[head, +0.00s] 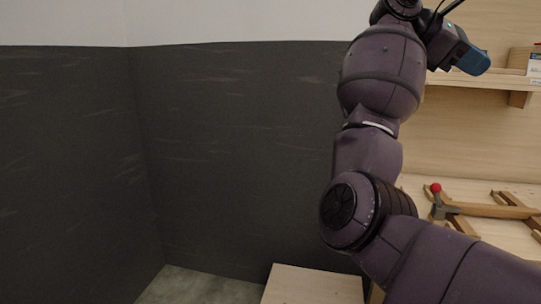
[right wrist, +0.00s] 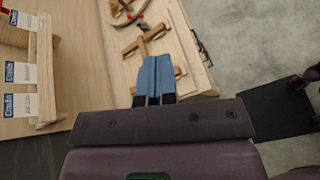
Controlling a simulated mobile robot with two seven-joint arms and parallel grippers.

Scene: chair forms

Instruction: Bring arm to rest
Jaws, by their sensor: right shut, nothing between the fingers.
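My right arm rises from the lower right of the head view, bends at a joint and reaches up to the top edge. My right gripper (head: 473,62) is at the upper right there, its blue fingers pointing right and down, in front of the wooden back panel. In the right wrist view the blue fingers of the right gripper (right wrist: 153,72) are pressed together with nothing between them. They are above the workbench with wooden forms and appear apart from them. My left arm and gripper are in neither view.
A wooden workbench (head: 421,183) at the right bears wooden forms (head: 490,211) and a red-knobbed clamp (head: 437,198). A shelf (head: 500,78) with labelled boxes (right wrist: 20,73) is near the gripper. A wooden surface (head: 313,285) is below; dark walls (head: 230,140) stand left.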

